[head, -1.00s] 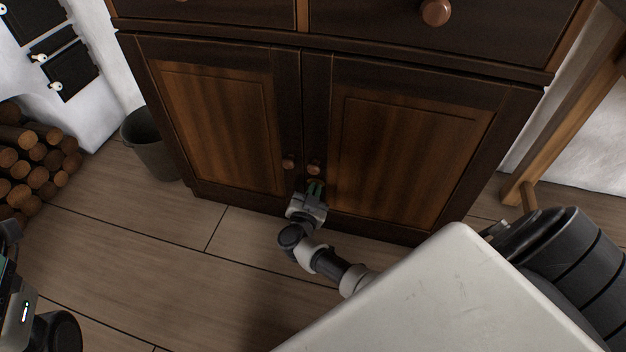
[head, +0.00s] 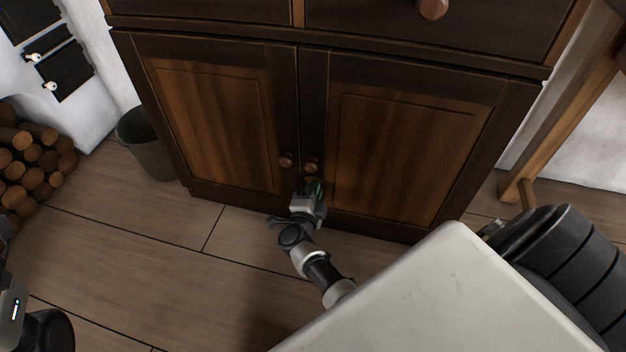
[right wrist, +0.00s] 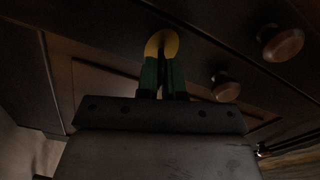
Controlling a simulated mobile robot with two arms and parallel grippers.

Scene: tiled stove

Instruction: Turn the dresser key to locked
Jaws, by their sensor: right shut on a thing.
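The dresser (head: 230,120) is dark wood with two lower doors, and its right door (head: 400,150) has a small round knob (head: 311,166). My right gripper (head: 315,186) is at the door's inner edge, just below that knob. In the right wrist view, its green fingertips (right wrist: 163,72) are shut on a rounded yellow brass piece, the key (right wrist: 162,42), against the dark wood. The key's shaft and the keyhole are hidden. The key is too small to make out in the head view. Only part of my left arm shows at the left edge; its fingers are not seen.
A grey bin (head: 148,142) stands left of the dresser, beside stacked logs (head: 32,160) and the white stove. A wooden table leg (head: 560,115) is at the right.

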